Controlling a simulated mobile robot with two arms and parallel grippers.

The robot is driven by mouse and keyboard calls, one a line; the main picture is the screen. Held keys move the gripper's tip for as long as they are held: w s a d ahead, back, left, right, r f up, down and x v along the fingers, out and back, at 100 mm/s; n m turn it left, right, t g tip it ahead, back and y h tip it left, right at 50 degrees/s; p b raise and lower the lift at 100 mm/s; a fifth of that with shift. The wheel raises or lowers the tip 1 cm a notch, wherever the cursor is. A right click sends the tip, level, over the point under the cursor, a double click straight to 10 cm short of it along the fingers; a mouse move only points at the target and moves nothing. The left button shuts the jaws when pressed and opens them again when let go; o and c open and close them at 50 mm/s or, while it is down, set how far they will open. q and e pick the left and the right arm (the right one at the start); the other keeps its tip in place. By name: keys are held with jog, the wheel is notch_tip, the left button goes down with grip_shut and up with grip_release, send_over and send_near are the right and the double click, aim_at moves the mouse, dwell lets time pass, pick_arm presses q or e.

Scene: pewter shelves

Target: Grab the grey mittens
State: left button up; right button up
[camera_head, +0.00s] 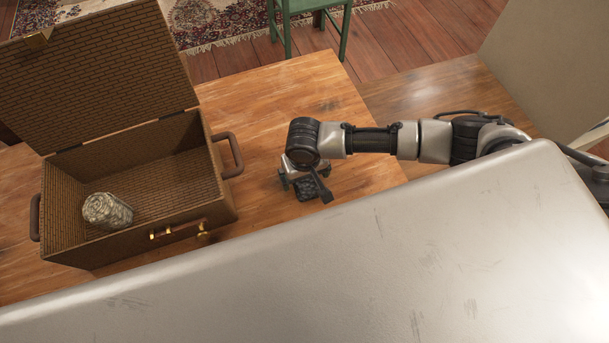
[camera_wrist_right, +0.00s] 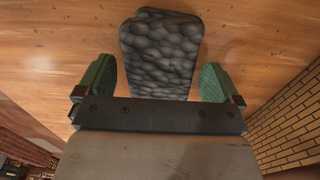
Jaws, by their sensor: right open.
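My right gripper (camera_head: 303,180) hangs over the wooden table, pointing down, to the right of the woven box. In the right wrist view its green-padded fingers (camera_wrist_right: 157,80) are spread, one on each side of a dark grey, pebble-textured padded piece, which looks like the grey mittens (camera_wrist_right: 160,45). Gaps show between the piece and both fingers, and the gripper body hides its near end. In the head view the grey mittens (camera_head: 307,188) show as a small dark patch, partly covered by the gripper. My left gripper is not in view.
An open woven box (camera_head: 150,236) with side handles and a raised lid (camera_head: 95,75) stands on the table (camera_head: 300,90) at the left. A greyish glassy jar-like object (camera_head: 107,211) lies inside. A large grey metallic surface fills the foreground. A green chair (camera_head: 343,30) stands beyond the table.

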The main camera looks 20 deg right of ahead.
jog(key=shift+f, duration=0.1)
jog(key=shift+c, duration=0.4)
jog(key=c, duration=0.9)
jog(key=shift+c, duration=0.2)
